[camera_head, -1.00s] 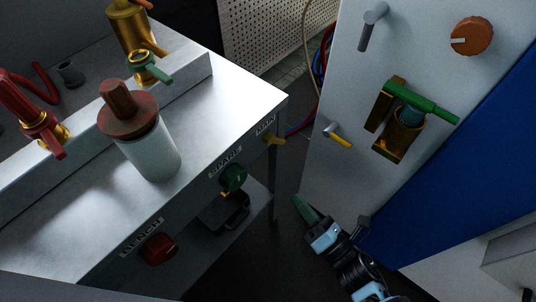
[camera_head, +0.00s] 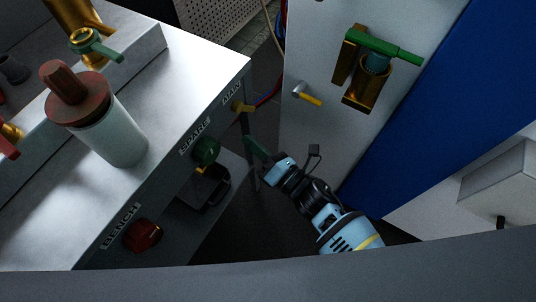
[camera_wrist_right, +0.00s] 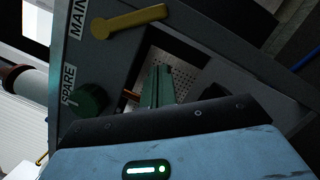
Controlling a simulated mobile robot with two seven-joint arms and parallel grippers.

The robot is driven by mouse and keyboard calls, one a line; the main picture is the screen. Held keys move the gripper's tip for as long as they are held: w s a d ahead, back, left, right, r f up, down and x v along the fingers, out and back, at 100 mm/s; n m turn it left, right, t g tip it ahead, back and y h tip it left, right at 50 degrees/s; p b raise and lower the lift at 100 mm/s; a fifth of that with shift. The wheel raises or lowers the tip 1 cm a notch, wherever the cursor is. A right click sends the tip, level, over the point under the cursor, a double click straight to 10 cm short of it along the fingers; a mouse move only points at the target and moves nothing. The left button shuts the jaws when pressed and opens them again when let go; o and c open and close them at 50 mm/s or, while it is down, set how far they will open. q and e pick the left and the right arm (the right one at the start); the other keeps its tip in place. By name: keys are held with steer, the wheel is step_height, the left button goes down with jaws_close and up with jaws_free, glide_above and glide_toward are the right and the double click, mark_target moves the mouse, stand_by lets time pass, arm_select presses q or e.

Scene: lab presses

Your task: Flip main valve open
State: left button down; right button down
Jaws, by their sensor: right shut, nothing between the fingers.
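The main valve's yellow handle (camera_head: 243,107) sits under the MAIN label on the bench's front edge. In the right wrist view, the yellow handle (camera_wrist_right: 128,22) lies at the upper left, slightly tilted from horizontal, beside the MAIN label. My right gripper (camera_head: 250,143) is shut and empty, its green fingers just below the yellow handle in the head view and apart from it. In the right wrist view, the right gripper's green fingers (camera_wrist_right: 158,86) are together, pointing up the picture, below and right of the handle. My left gripper is in neither view.
A green SPARE knob (camera_head: 206,151) and a red BENCH knob (camera_head: 143,235) are on the same bench front. A black-handled object (camera_head: 207,187) is on the lower shelf. A grey panel (camera_head: 305,140) with a yellow-tipped lever (camera_head: 308,95) and a green-handled brass valve (camera_head: 372,70) stands at right.

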mark_target(253, 109)
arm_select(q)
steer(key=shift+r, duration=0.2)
arm_select(e)
steer(key=w+r, duration=0.1)
steer(key=w, duration=0.1)
steer(key=w+r, duration=0.1)
steer(key=shift+w+d+r, duration=0.3)
steer(key=shift+w+r, duration=0.05)
steer(key=shift+w, duration=0.05)
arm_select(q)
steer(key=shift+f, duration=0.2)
arm_select(e)
steer(key=shift+w+d+n, duration=0.1)
steer(key=shift+n, duration=0.2)
